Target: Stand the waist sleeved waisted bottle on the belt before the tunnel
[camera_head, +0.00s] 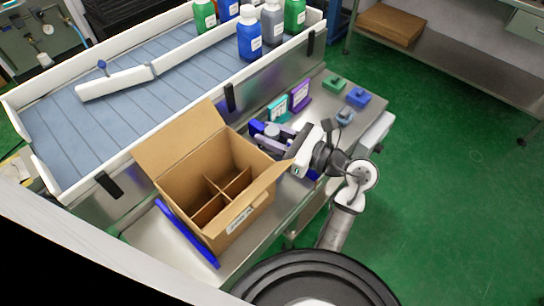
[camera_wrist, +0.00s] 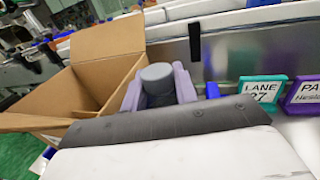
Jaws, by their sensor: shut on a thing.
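My gripper (camera_head: 279,138) is shut on a grey-capped bottle (camera_head: 271,130), beside the cardboard box and in front of the belt's side wall. In the wrist view the bottle's grey cap (camera_wrist: 157,76) shows upright between the two lilac fingers (camera_wrist: 158,92). The bottle's body is mostly hidden, so I cannot make out its waist or sleeve. The belt (camera_head: 120,98) is a grey-blue slatted surface with white rails, behind the box and gripper. I cannot make out a tunnel.
An open cardboard box (camera_head: 172,150) with dividers stands left of my gripper. Blue (camera_head: 249,40), grey (camera_head: 272,24) and green bottles stand at the belt's far right. A white guide bar (camera_head: 115,82) crosses the belt. Teal (camera_head: 278,109) and purple (camera_head: 300,96) signs stand behind my gripper.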

